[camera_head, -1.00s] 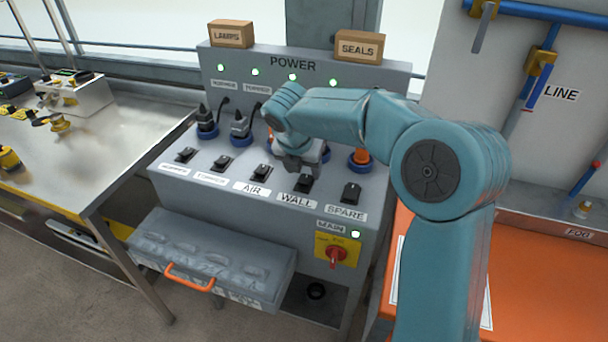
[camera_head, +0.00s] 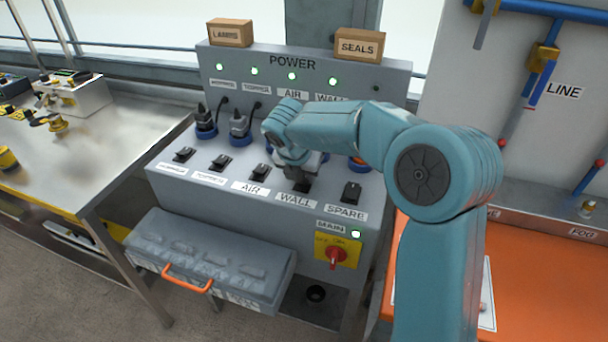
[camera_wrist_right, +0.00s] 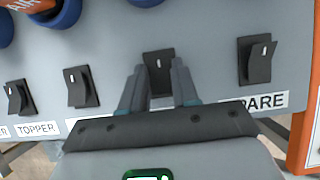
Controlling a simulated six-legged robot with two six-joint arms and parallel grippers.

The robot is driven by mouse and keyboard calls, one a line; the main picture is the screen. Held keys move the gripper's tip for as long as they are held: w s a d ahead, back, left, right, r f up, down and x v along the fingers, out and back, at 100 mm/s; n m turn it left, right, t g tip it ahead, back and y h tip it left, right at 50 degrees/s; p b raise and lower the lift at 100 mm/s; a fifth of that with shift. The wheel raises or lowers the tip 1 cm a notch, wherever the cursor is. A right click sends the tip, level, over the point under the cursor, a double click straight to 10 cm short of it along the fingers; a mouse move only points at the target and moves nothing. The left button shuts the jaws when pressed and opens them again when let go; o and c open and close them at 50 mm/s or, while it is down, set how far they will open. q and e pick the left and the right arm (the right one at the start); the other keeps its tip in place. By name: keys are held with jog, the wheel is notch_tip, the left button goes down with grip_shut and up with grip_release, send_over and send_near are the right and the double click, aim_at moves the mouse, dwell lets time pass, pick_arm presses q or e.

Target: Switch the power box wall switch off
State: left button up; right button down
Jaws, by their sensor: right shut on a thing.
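The power box (camera_head: 225,195) is a grey console with a row of black rocker switches. The wall switch (camera_head: 304,186) sits above the WALL label (camera_head: 297,201) and is partly hidden by my right gripper (camera_head: 303,178). In the right wrist view the wall switch (camera_wrist_right: 158,66) lies between the two fingers of my right gripper (camera_wrist_right: 160,78), which are shut on it. The green lamp (camera_head: 333,81) above the upper WALL label is lit. My left gripper is not in view.
The air switch (camera_head: 260,172) and spare switch (camera_head: 351,192) flank the wall switch closely. Plugs (camera_head: 205,122) stand behind the row. Below are a red main knob (camera_head: 334,256) and a grey case (camera_head: 215,255) with an orange handle. Boxes sit on top.

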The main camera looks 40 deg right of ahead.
jog(key=h+b, duration=0.1)
jog(key=b, duration=0.1)
jog(key=t+h+b, duration=0.1)
jog(key=b, duration=0.1)
jog(key=a+f+h+b, duration=0.1)
jog(key=shift+s+t+b, duration=0.25)
jog(key=shift+t+b, duration=0.05)
jog(key=shift+b, duration=0.1)
jog(key=shift+r+h, duration=0.3)
jog(key=shift+h, duration=0.1)
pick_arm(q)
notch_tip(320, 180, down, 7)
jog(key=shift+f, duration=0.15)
pick_arm(e)
jog(key=c, duration=0.8)
grip_release()
jog(key=shift+c, duration=0.2)
jog(key=shift+r, duration=0.1)
pick_arm(q)
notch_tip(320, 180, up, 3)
jog(key=p, duration=0.3)
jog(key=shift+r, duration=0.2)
pick_arm(e)
jog(key=v, duration=1.6)
jog(key=shift+s, duration=0.3)
jog(key=shift+a, duration=0.1)
